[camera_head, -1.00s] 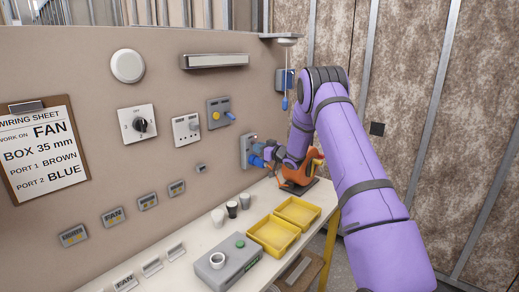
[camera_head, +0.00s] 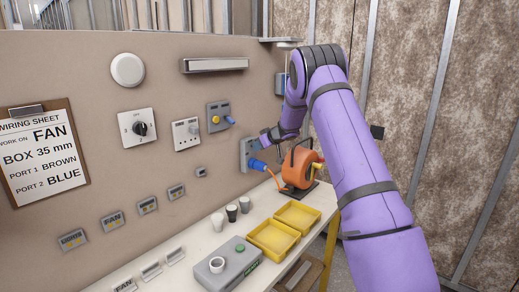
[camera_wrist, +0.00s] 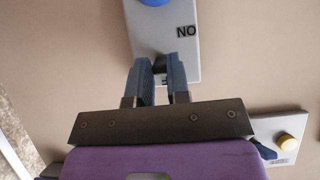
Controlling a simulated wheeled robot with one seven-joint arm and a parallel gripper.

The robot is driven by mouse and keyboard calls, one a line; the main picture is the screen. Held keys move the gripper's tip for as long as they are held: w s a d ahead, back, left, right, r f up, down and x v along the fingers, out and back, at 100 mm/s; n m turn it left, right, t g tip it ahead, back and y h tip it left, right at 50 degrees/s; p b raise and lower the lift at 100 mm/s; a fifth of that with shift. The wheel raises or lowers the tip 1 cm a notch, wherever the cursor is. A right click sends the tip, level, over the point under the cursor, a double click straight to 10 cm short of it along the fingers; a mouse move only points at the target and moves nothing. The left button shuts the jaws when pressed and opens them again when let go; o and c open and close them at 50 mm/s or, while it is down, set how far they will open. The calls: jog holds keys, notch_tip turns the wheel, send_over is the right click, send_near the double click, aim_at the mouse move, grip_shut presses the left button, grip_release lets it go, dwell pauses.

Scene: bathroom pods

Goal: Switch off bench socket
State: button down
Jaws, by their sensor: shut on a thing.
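The bench socket (camera_head: 249,153) is a grey plate on the beige wall panel at the far end of the bench. A blue plug (camera_head: 258,164) sits in its lower part, with an orange cable. In the wrist view the socket plate (camera_wrist: 180,35) appears upside down, with "ON" lettering and part of the blue plug (camera_wrist: 154,2) at the top edge. My gripper (camera_head: 266,138) is at the plate's upper part. In the wrist view my gripper (camera_wrist: 161,70) is closed around a small dark switch piece on the plate, mostly hidden between the fingers.
An orange cable reel (camera_head: 298,168) stands on the bench (camera_head: 190,245) close to my arm. Yellow trays (camera_head: 297,215) and small cups lie nearer. A plate with a yellow button (camera_wrist: 284,140) is beside my gripper; the rotary switch (camera_head: 138,127) is further left.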

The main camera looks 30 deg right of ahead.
jog(key=shift+w+r+g+h, duration=0.1)
jog(key=shift+r+g+h, duration=0.15)
jog(key=shift+g, duration=0.4)
jog(key=shift+w+r+g+h, duration=0.1)
jog(key=shift+r+g+h, duration=0.15)
jog(key=shift+g, duration=0.4)
jog(key=shift+r, duration=0.1)
jog(key=c, duration=1.1)
grip_release()
jog(key=v, duration=1)
jog(key=shift+s+r, duration=0.1)
jog(key=shift+r, duration=0.3)
